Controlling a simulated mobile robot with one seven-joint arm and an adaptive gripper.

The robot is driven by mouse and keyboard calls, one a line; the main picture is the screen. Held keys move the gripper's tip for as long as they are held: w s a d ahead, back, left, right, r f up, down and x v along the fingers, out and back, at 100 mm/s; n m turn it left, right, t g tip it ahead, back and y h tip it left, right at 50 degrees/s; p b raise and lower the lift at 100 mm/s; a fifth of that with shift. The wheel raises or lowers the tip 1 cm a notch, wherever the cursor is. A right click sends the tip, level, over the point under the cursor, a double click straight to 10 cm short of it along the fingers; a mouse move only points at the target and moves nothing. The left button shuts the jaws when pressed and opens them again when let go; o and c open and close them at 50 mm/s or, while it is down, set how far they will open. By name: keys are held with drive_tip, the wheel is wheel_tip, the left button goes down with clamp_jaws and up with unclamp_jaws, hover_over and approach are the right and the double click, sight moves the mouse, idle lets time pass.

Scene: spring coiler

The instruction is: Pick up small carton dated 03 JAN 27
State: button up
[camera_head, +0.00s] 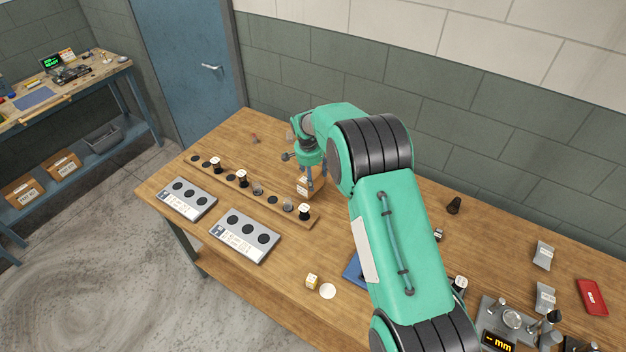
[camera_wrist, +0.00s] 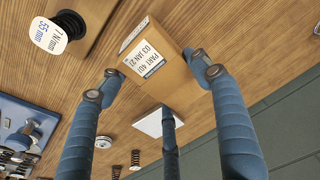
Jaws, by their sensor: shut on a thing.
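The small carton (camera_wrist: 160,68) is brown with a white label that reads 03 JAN 27 in the wrist view. My gripper (camera_wrist: 157,82) has its blue-grey fingers shut on this carton, with fingertips on either side of it. In the head view the carton (camera_head: 304,186) shows below my gripper (camera_head: 311,178), just behind the wooden rack. I cannot tell whether it touches the table. Another small carton (camera_head: 312,281) stands near the table's front edge; its date is too small to read.
The wooden rack (camera_head: 230,187) holds several springs with round tags. Two grey trays (camera_head: 245,235) with dark round pads lie in front of it. A white square thing (camera_wrist: 153,121) is close to my fingers. A gauge (camera_head: 508,318) stands at right.

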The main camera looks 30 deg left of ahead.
wheel_tip(320, 180, up, 9)
drive_tip(key=shift+f, duration=0.1)
idle(0.3)
